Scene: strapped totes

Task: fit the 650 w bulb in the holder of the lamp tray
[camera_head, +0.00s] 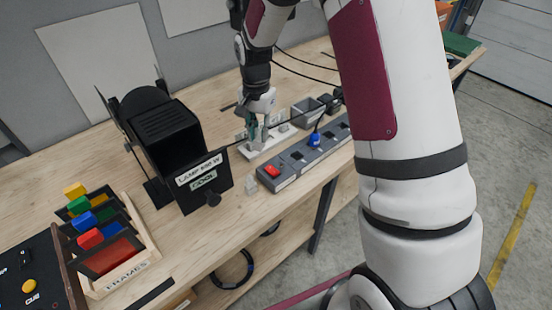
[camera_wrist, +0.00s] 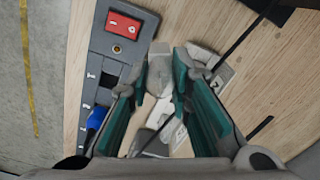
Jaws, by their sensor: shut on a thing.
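My gripper (camera_head: 257,140) points down over a white tray (camera_head: 250,155) with pale fittings on the bench, beside the power strip. In the wrist view my gripper (camera_wrist: 160,80) has its teal-padded fingers closed on a small pale grey piece (camera_wrist: 160,82), which looks like the bulb; its label cannot be read. White parts of the tray (camera_wrist: 171,128) show below and between the fingers. The fingers hide much of the tray, and I cannot tell whether the held piece touches a holder. A black lamp housing (camera_head: 165,140), labelled 650 W and COOL, stands to the left.
The grey power strip (camera_head: 325,150) has a red switch (camera_head: 272,171) and a blue plug (camera_head: 314,138). A grey bin (camera_head: 306,111) is behind. A wooden frames rack (camera_head: 125,272) is front left. Black cables cross the bench.

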